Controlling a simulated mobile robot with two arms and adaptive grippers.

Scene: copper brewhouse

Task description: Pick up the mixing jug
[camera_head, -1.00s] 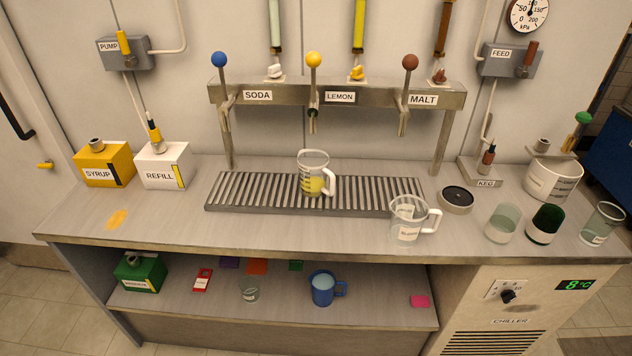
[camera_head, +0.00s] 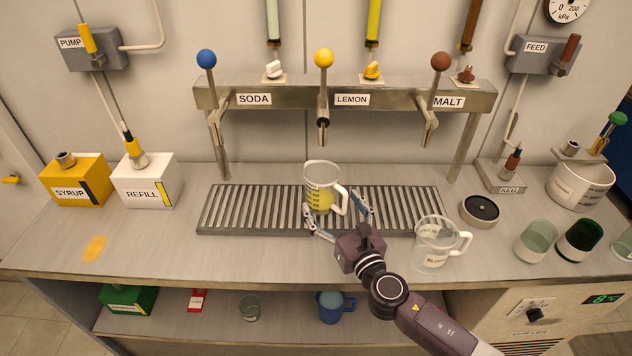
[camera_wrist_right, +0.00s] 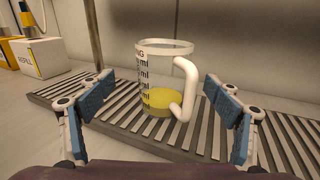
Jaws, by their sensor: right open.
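The mixing jug (camera_head: 317,186) stands upright on the slatted drip tray (camera_head: 222,214) under the lemon tap. It is clear, with printed measuring marks, a white handle on its right and some yellow liquid in the bottom. It also shows in the right wrist view (camera_wrist_right: 158,72), between the two blue-padded fingers and beyond their tips. My right gripper (camera_head: 338,222) is open and empty, just in front of the jug, with its fingers spread to either side. The wrist view shows the right gripper (camera_wrist_right: 160,100) apart from the jug. My left gripper is not in view.
A second clear jug (camera_head: 432,245) with a white handle stands right of the drip tray, near my right arm. The tap rail (camera_head: 300,97) spans above the tray. A round black-topped disc (camera_head: 480,209) and glasses (camera_head: 536,240) stand further right.

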